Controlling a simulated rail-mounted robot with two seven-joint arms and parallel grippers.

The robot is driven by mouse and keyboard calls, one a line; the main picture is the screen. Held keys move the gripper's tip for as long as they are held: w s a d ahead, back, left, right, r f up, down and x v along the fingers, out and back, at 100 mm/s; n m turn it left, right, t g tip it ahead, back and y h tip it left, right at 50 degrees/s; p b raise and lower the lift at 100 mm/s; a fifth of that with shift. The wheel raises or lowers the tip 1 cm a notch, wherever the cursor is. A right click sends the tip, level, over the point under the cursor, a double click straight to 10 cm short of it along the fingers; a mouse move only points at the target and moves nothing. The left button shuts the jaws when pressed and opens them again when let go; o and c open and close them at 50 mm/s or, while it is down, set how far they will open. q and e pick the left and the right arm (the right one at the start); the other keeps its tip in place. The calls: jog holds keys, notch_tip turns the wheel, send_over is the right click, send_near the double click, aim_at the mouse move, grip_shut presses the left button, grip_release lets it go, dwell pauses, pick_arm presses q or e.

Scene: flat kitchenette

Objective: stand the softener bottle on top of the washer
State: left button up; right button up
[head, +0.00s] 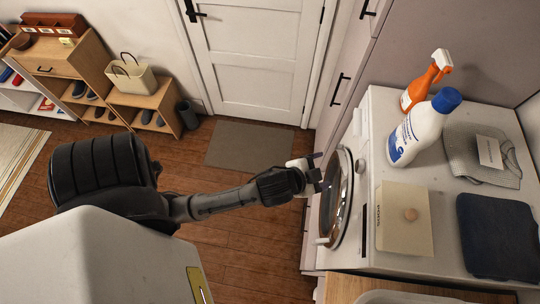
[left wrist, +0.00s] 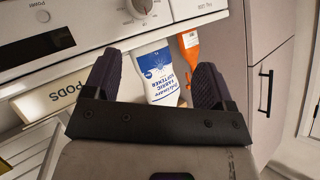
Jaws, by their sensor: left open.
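The softener bottle (head: 415,132), white with a blue cap and blue label, stands upright on top of the white washer (head: 456,203). My left gripper (head: 316,173) is open and empty in front of the washer, beside its round glass door, apart from the bottle. In the left wrist view, the softener bottle (left wrist: 158,73) appears between the spread fingers of my left gripper (left wrist: 157,64), beyond them. The washer's control panel (left wrist: 92,18) crosses the top of that view. My right gripper is not in view.
An orange spray bottle (head: 417,88) stands close behind the softener. A folded grey knit (head: 470,166), a dark blue cloth (head: 498,238) and a cream pods box (head: 403,221) also occupy the washer top. A wooden surface (head: 345,288) adjoins the near side. Floor left of the washer is clear.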

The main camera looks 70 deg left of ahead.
pick_arm(q)
jog(key=s+f+n+g, duration=0.1)
jog(key=s+f+g, duration=0.1)
jog(key=s, duration=0.4)
jog(key=s+d+f+g+h, duration=0.1)
jog(key=s+f+g, duration=0.2)
jog(key=s, duration=0.3)
jog(key=s+f+n+g, duration=0.1)
jog(key=s+f+g, duration=0.1)
jog(key=s, duration=0.4)
jog(key=shift+s+d+f+n+g+h, duration=0.2)
jog(key=shift+f+n+g+h, duration=0.15)
jog(key=shift+g, duration=0.55)
jog(key=shift+c, duration=0.4)
